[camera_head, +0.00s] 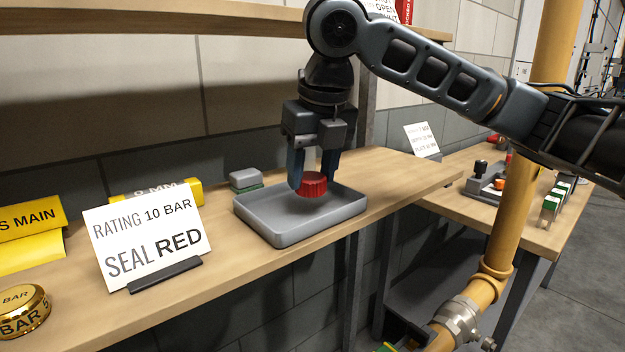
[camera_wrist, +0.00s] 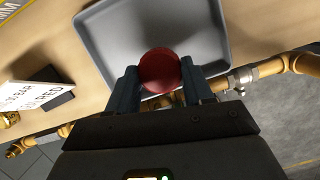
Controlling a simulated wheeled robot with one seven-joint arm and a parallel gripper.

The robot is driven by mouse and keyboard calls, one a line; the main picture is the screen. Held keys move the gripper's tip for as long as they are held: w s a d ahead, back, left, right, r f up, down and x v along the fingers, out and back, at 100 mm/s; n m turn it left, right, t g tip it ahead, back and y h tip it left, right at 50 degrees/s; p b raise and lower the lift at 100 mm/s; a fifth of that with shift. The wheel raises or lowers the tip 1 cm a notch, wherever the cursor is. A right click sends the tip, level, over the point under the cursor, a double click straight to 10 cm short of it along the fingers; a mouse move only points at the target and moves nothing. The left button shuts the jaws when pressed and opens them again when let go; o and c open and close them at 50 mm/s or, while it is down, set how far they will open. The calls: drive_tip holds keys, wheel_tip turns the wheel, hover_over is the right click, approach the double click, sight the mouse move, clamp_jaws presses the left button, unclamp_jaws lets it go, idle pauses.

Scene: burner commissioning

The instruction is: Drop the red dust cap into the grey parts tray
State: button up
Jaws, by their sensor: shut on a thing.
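The red dust cap (camera_head: 312,185) is held between the fingers of my gripper (camera_head: 313,172), over the grey parts tray (camera_head: 290,238). In the wrist view the round red cap (camera_wrist: 159,70) sits between the two dark fingertips of my gripper (camera_wrist: 160,84), with the tray (camera_wrist: 112,48) behind it. The gripper is shut on the cap and points down. The cap appears within the tray's outline; its exact height above the tray floor is hard to tell. The rest of the tray floor that shows is empty.
A card reading "RATING 10 BAR SEAL RED" (camera_head: 150,240) stands left of the tray. A grey and green block (camera_head: 246,180) lies behind it. A yellow pipe (camera_head: 510,190) rises right of the wooden shelf, before a second bench (camera_head: 520,232).

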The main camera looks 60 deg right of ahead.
sight(314, 178)
drive_tip(key=shift+f, duration=1.15)
drive_tip(key=shift+f, duration=0.35)
drive_tip(key=shift+f+b, duration=0.25)
drive_tip(key=shift+b, duration=0.1)
drive_tip(key=o, duration=1.1)
drive_tip(key=d+p+v, duration=0.1)
drive_tip(key=v, duration=0.7)
drive_tip(key=shift+a+r, duration=0.4)
drive_tip(key=shift+a, duration=0.05)
